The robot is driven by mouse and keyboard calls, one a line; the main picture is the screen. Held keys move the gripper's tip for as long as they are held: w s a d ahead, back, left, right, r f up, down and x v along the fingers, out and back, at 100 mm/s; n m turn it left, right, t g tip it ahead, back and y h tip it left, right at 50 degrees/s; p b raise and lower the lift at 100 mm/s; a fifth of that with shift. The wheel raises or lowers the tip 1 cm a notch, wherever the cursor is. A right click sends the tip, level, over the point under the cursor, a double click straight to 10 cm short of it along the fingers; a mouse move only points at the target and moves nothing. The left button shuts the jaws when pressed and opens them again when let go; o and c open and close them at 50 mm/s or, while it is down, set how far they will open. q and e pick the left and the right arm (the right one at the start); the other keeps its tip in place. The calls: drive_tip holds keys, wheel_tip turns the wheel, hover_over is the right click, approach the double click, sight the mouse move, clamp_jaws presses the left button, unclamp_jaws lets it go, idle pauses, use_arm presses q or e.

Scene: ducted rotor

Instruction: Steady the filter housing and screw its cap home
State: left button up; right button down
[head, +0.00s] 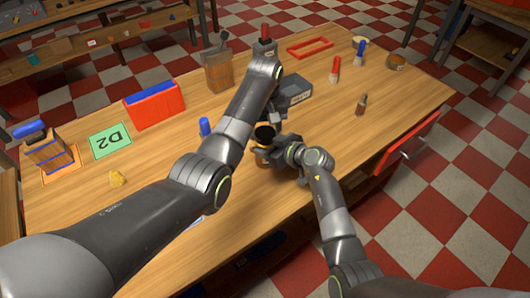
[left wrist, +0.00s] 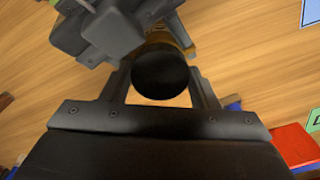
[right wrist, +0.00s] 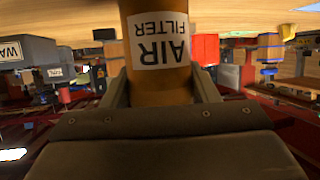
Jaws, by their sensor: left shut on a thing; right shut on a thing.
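The filter housing (right wrist: 160,75) is an amber cylinder with a white AIR FILTER label, upside down in the right wrist view. My right gripper (right wrist: 160,90) is shut on its sides; in the head view the housing (head: 262,157) is near the table's front edge. The round black cap (left wrist: 160,73) is between the fingers of my left gripper (left wrist: 160,88), which is shut on it from above. The cap (head: 264,133) lines up over the housing's top. The seam between them is hidden, so I cannot tell how far the cap is seated.
A dark grey box (head: 293,90) stands just behind the grippers, and a blue-topped item (head: 205,126) is close to the left. A red marker (head: 335,68) and a small tool (head: 361,104) are at right. The front right tabletop is clear.

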use_arm(q)
drive_tip(key=o, duration=1.1)
drive_tip(key=shift+r, duration=0.1)
drive_tip(key=shift+r, duration=2.2)
drive_tip(key=shift+c, duration=0.6)
drive_tip(key=n, duration=0.1)
drive_tip(key=r+n, duration=0.1)
drive_tip(key=n, duration=0.2)
drive_tip(key=shift+r+n, duration=0.35)
drive_tip(key=shift+n, duration=0.05)
drive_tip(key=n, duration=0.1)
drive_tip(key=r+n, duration=0.1)
drive_tip(key=n, duration=0.3)
drive_tip(key=shift+r, duration=0.4)
